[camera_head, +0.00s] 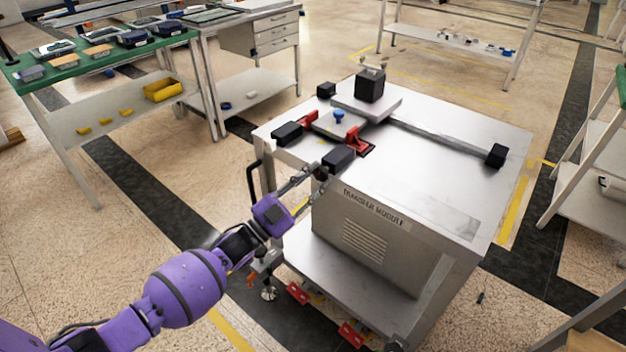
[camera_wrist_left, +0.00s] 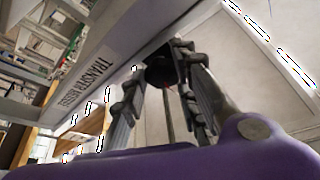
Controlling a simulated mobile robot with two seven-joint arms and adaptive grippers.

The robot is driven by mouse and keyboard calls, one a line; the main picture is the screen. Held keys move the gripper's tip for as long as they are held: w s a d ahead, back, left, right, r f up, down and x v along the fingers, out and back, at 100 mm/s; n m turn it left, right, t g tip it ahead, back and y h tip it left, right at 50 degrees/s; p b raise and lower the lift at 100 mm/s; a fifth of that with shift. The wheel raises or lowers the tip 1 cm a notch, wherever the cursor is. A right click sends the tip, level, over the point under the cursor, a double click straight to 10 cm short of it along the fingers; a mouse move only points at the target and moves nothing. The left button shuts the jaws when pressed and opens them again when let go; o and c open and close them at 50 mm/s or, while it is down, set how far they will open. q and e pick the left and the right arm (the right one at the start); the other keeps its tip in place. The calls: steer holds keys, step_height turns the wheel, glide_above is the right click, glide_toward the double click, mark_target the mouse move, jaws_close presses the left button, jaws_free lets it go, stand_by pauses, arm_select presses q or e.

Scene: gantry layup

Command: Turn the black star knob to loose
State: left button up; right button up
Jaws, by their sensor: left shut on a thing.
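My right gripper is not in view.
The transfer module (camera_head: 470,140) carries red clamps (camera_head: 354,140), a blue knob (camera_head: 338,116) and black blocks (camera_head: 370,85) on its top. A black handle (camera_head: 252,183) stands at its left side. A green-topped bench (camera_head: 95,55) is at the back left. Floor is clear at left.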

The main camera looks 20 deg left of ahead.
arm_select(q)
steer(key=shift+s+d+f+n+t+y, duration=0.15)
steer(key=shift+n+t+y, duration=0.3)
steer(key=shift+n, duration=0.75)
steer(key=shift+s+d+f+n+t+y, duration=0.2)
steer(key=shift+n+y, duration=0.35)
steer(key=shift+n, duration=0.65)
steer(key=shift+w+n+p, duration=0.15)
steer(key=shift+n+p, duration=0.15)
steer(key=shift+n, duration=0.1)
steer(key=shift+r, duration=0.1)
steer(key=o, duration=1)
steer(key=shift+d, duration=0.1)
steer(key=shift+r, duration=0.1)
steer(key=shift+a, duration=0.2)
steer(key=shift+s+a+f, duration=0.15)
steer(key=shift+s+f, duration=0.05)
steer(key=shift+s, duration=0.15)
steer(key=v, duration=1.1)
